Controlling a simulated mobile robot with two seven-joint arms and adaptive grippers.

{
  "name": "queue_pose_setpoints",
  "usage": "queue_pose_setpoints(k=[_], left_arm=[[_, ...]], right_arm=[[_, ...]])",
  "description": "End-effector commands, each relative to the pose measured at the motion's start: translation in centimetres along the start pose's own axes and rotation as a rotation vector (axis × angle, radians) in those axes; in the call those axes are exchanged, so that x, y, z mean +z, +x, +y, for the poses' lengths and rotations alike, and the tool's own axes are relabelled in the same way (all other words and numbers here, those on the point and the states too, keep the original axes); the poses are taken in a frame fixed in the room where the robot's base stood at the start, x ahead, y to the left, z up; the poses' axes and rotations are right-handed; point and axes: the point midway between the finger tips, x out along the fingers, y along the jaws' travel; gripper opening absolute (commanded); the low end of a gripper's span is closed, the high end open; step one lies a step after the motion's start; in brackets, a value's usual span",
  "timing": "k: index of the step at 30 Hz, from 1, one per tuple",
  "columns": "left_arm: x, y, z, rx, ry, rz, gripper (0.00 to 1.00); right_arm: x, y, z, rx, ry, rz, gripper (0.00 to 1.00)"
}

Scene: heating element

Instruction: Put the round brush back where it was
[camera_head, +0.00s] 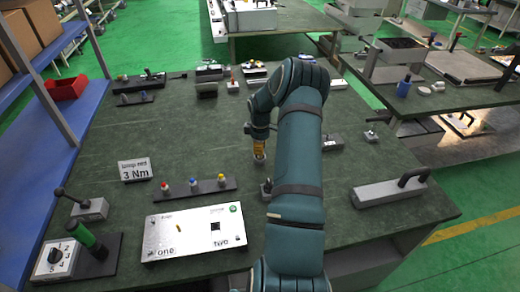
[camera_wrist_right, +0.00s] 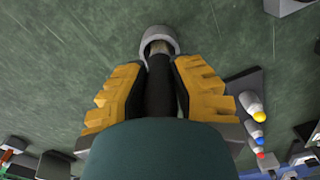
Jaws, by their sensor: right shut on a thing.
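My right gripper (camera_head: 259,146) points down over the middle of the green table. In the right wrist view its yellow fingers (camera_wrist_right: 160,95) are shut on the black handle of the round brush (camera_wrist_right: 160,88). The far end of the brush looks pale and lies within the outline of a grey round cup or ring (camera_wrist_right: 159,35). I cannot tell whether the end sits inside it or above it. My left gripper is not in view.
A dark strip with red, blue and yellow-topped pieces (camera_head: 194,189) lies left of the gripper. A white panel box (camera_head: 190,236) is nearer, and a "3 Nm" sign (camera_head: 135,169) stands left. A grey block with a black handle (camera_head: 390,193) lies right. Several small tools line the back.

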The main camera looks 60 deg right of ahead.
Motion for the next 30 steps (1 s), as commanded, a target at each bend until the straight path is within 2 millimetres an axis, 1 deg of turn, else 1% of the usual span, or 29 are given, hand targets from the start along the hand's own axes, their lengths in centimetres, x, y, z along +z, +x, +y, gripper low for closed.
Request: queue_pose_setpoints(k=[1,3,9,14,15,16,26,28,30], left_arm=[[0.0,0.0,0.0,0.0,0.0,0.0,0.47],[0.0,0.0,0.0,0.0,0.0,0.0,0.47],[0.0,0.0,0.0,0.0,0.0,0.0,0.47],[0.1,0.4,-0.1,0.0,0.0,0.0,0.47],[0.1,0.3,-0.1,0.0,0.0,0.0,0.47],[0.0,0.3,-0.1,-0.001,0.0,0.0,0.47],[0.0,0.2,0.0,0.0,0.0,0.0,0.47],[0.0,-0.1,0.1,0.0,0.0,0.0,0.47],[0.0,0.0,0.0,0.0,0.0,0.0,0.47]], right_arm=[[0.0,0.7,0.0,-0.001,0.0,0.0,0.0],[0.0,0.9,0.0,0.001,0.0,0.0,0.0],[0.0,0.9,0.0,0.002,0.0,0.0,0.0],[0.0,1.4,0.0,0.001,0.0,0.0,0.0],[0.0,1.2,0.0,0.001,0.0,0.001,0.39],[0.0,1.2,0.0,0.001,0.0,0.0,0.47],[0.0,1.1,0.0,0.001,0.0,0.0,0.47],[0.0,0.7,0.0,0.001,0.001,0.0,0.47],[0.0,-0.1,0.1,0.003,0.001,0.0,0.47]])
